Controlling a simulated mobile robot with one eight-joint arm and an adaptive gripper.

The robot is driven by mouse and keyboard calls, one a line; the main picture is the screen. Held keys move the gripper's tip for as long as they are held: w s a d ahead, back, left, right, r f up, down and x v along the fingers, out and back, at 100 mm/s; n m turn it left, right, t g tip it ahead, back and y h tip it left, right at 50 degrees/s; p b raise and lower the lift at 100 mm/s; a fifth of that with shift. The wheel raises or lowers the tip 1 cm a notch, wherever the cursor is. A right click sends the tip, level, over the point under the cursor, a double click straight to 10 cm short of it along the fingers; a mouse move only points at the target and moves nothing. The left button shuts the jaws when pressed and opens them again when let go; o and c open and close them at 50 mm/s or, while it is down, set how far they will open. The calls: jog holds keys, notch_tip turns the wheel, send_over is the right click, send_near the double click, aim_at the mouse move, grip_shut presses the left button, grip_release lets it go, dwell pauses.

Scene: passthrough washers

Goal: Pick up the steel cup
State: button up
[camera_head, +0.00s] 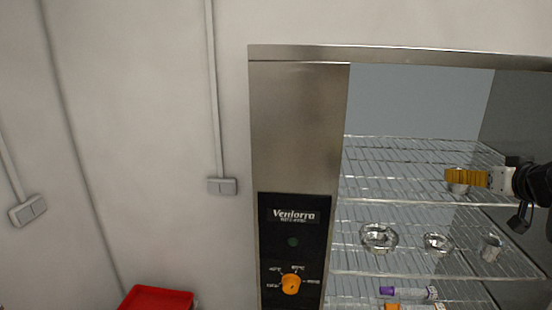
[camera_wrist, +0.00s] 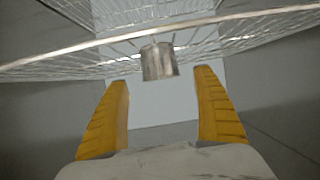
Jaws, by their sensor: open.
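A small steel cup (camera_wrist: 159,63) stands on a wire shelf in the wrist view, roughly centred between my finger pads and just past their tips. My gripper (camera_wrist: 162,80) is open, with its yellow fingers on either side and nothing held. In the head view my gripper (camera_head: 449,175) reaches in from the right at the upper rack. A small steel cup (camera_head: 458,188) shows there, partly hidden by the yellow fingers. Another metal cup (camera_head: 490,247) stands on the rack below, towards the right.
The steel cabinet (camera_head: 300,130) is open-fronted, with several wire racks. Two round glass dishes (camera_head: 379,237) (camera_head: 438,243) sit on the middle rack. Tubes with a purple cap (camera_head: 387,291) and an orange cap (camera_head: 391,307) lie lower. A red tray (camera_head: 155,299) is at the bottom left.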

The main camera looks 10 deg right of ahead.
jog(key=p+x, duration=0.1)
jog(key=x, duration=0.3)
jog(key=shift+w+f, duration=0.1)
jog(key=shift+w, duration=0.15)
jog(key=shift+s+a, duration=0.1)
jog(key=shift+s, duration=0.15)
jog(key=c, duration=1.3)
